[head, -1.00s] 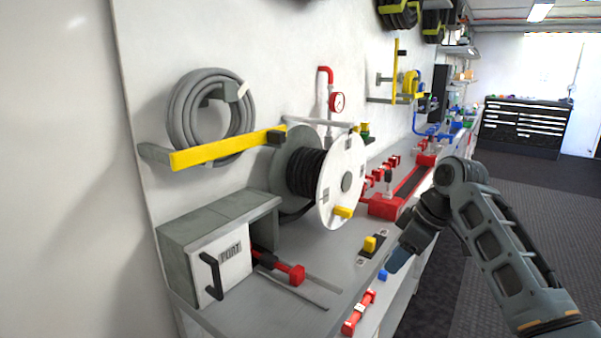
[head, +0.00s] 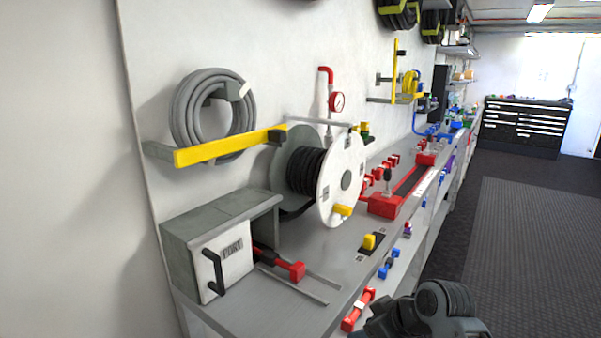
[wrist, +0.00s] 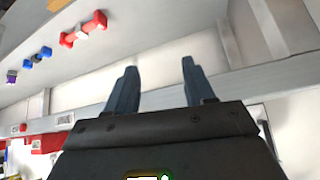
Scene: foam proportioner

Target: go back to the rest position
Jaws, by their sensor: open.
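My gripper (wrist: 158,90) shows in the wrist view with its two dark blue-grey fingers spread apart and nothing between them. Beyond the fingers are a pale shelf and a grey bench rail. In the head view only part of my arm shows, low at the bottom right, in front of the bench; the fingertips cannot be made out there. The grey bench (head: 285,308) runs along the left wall, with my arm apart from the things on its top.
The bench carries a grey box (head: 215,255), a hose reel (head: 345,185) and a red fixture (head: 385,205). The floor (head: 520,230) at right is clear. A black tool cabinet (head: 522,127) stands far back.

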